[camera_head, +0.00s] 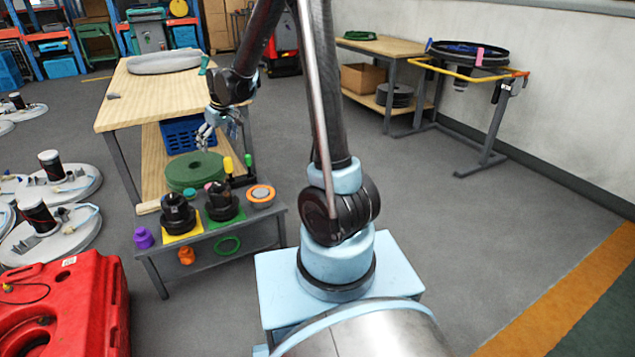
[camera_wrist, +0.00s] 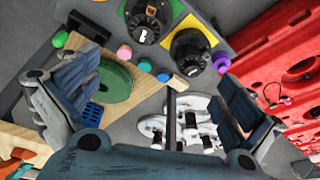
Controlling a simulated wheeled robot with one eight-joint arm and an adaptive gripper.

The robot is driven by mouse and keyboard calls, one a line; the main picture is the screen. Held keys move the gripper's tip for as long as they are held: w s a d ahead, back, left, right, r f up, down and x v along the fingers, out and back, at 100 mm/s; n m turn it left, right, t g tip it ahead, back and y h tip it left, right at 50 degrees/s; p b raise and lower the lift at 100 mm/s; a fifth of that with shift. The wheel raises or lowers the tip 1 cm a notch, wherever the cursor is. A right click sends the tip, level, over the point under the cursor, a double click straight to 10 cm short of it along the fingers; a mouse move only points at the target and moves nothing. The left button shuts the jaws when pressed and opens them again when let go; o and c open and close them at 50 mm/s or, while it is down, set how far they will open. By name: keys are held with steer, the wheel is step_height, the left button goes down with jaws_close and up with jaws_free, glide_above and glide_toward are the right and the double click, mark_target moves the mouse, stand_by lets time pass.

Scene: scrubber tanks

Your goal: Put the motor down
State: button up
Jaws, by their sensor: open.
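Two black motors stand upright on the low grey table (camera_head: 262,234): the left motor (camera_head: 178,213) on a yellow square, the right motor (camera_head: 221,203) on a green square. Both motors also show near the top of the wrist view. My gripper (camera_head: 207,137) is in the air above and behind the motors, near the wooden workbench. In the wrist view my gripper (camera_wrist: 160,98) has its fingers wide apart with nothing between them. Neither motor touches my gripper.
The wooden bench (camera_head: 132,88) carries a grey ring; green discs (camera_head: 195,170) and a blue crate sit on its lower shelf. Coloured pegs and an orange ring (camera_head: 260,194) surround the motors. A red tank (camera_head: 65,305) and round scrubber decks stand left. Open floor lies right.

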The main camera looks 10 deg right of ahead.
steer(key=s+d+r+m+h, duration=0.15)
steer(key=s+d+r, duration=0.25)
steer(key=s+d, duration=0.45)
steer(key=s+d+r+m, duration=0.2)
steer(key=s+d+r, duration=0.1)
steer(key=s+d, duration=0.5)
steer(key=s+d+f+m, duration=0.2)
steer(key=s+d, duration=0.4)
steer(key=s, duration=0.3)
steer(key=s+d+f+m+h, duration=0.1)
steer(key=s+d+f, duration=0.3)
steer(key=s, duration=0.6)
steer(key=shift+d+m+g, duration=0.3)
steer(key=shift+d+m, duration=0.35)
steer(key=shift+d, duration=0.2)
steer(key=shift+w, duration=0.1)
